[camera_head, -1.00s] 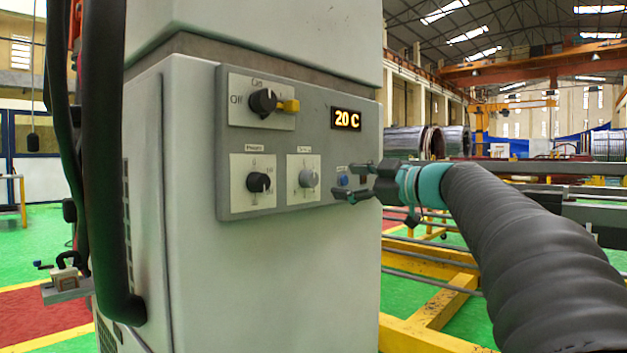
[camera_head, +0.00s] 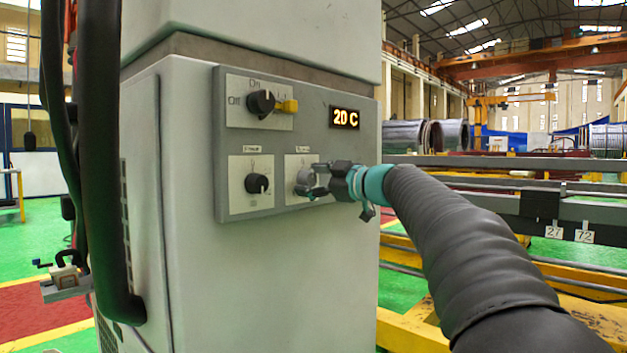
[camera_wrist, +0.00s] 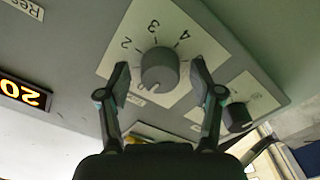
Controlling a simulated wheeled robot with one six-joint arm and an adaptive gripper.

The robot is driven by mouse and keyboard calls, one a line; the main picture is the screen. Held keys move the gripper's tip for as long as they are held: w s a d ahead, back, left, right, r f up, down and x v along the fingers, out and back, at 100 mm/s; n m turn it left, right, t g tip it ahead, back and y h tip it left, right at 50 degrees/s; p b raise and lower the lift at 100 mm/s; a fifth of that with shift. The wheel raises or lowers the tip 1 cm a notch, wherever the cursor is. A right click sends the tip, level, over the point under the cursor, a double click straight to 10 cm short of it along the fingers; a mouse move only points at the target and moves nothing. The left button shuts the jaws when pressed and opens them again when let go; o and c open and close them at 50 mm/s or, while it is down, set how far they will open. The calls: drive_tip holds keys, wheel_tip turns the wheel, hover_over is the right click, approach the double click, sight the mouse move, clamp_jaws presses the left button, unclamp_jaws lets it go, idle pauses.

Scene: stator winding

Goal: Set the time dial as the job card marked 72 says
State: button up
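The time dial is a grey round knob (camera_wrist: 160,68) on a white plate, partly hidden by my gripper in the head view. The wrist view shows it upside down, with 2, 3 and 4 around it and a small mark on its lower edge. My gripper (camera_wrist: 158,80) is open, its two fingers on either side of the knob and apart from it. In the head view my gripper (camera_head: 311,181) is right at the dial plate (camera_head: 291,163). A card marked 72 (camera_head: 584,236) hangs on the grey rail at right; no other writing on it is readable.
The panel also carries a black lower dial (camera_head: 257,183), an on/off switch (camera_head: 262,103) with a yellow tab, and a display (camera_head: 345,117) reading 20 C. A card marked 27 (camera_head: 554,232) hangs beside 72. Thick black hoses (camera_head: 100,180) run down the cabinet's left.

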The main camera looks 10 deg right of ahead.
drive_tip(key=c, duration=1.1)
drive_tip(key=shift+o, duration=0.2)
drive_tip(key=shift+m, duration=0.3)
